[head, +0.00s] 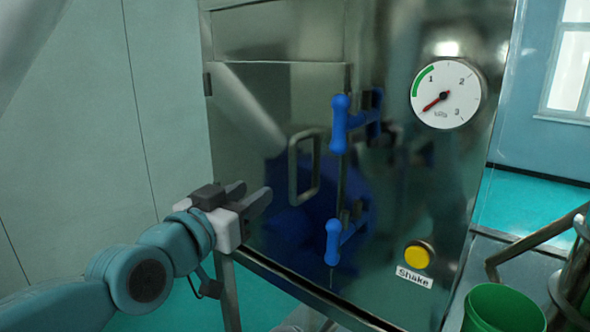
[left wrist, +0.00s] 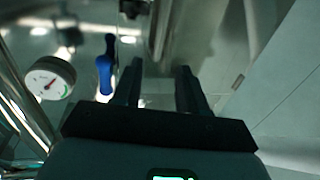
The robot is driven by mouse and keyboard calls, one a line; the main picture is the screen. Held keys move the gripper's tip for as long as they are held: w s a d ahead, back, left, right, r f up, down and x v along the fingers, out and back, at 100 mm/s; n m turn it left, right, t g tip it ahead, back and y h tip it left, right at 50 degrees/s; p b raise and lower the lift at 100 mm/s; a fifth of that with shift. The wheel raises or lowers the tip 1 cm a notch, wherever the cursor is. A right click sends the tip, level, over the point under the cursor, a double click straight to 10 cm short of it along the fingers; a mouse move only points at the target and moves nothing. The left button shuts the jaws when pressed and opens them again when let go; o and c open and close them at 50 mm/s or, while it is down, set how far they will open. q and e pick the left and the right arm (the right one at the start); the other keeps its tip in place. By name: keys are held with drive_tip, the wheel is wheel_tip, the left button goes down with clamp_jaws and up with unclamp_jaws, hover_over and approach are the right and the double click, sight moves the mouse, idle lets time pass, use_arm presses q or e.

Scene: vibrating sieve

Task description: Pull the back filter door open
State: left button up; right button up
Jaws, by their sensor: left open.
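The back filter door (head: 245,115) is a shiny metal panel on the machine's front, and it looks flush with the frame. Its grey loop handle (head: 303,168) stands upright near the door's right edge. Two blue latch levers, an upper one (head: 340,125) and a lower one (head: 334,243), sit just right of that edge. My left gripper (head: 249,194) is open and empty, left of and a little below the handle, apart from it in the picture. In the left wrist view, the open fingers (left wrist: 158,80) point at the metal surface, with a blue lever (left wrist: 105,68) to their left. My right gripper is not in view.
A round pressure gauge (head: 445,92) and a yellow button (head: 418,255) labelled Shake (head: 414,277) are on the panel right of the levers. A green bucket (head: 503,310) and metal rails (head: 535,243) stand at the lower right. A pale wall (head: 165,110) is on the left.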

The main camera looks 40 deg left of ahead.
sight(290, 167)
use_arm(q)
drive_tip(key=w+p, duration=0.1)
drive_tip(key=w, duration=0.3)
drive_tip(key=w+a+p, duration=0.1)
drive_tip(key=w, duration=0.4)
drive_tip(key=w+a+p, duration=0.1)
drive_tip(key=w, duration=0.4)
drive_tip(key=shift+w, duration=0.15)
drive_tip(key=shift+w+f+p, duration=0.1)
drive_tip(key=shift+w+p, duration=0.25)
drive_tip(key=shift+w, duration=0.35)
clamp_jaws()
